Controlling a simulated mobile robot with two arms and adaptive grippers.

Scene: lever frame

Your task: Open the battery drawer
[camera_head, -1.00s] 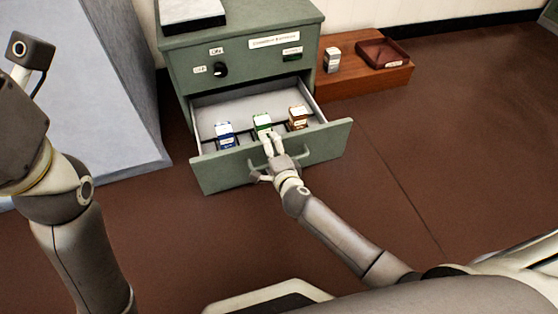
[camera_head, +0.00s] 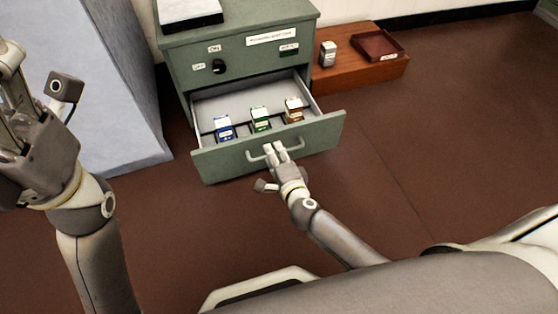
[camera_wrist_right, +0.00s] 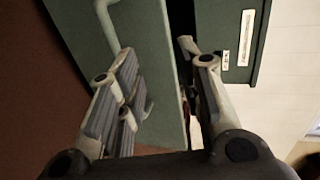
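The battery drawer (camera_head: 230,165) of a green cabinet (camera_head: 250,60) is pulled out. Its inside is visible, with a blue battery (camera_head: 224,130), a green battery (camera_head: 260,120) and a brown battery (camera_head: 294,110) standing in it. The drawer's bar handle (camera_head: 299,145) is on the front panel. My right gripper (camera_head: 275,150) is at the handle, overlapping its middle. In the right wrist view its fingers (camera_wrist_right: 160,65) are spread apart, with the handle (camera_wrist_right: 106,25) beyond the left finger; contact cannot be made out. My left gripper (camera_head: 12,75) is raised at the left edge, partly cut off.
A dial (camera_head: 219,67) sits on the cabinet above the drawer. A low wooden stand (camera_head: 345,80) at right holds a small grey box (camera_head: 328,54) and a brown tray (camera_head: 378,45). A pale slanted block (camera_head: 105,90) stands left. The floor (camera_head: 430,150) at right is clear.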

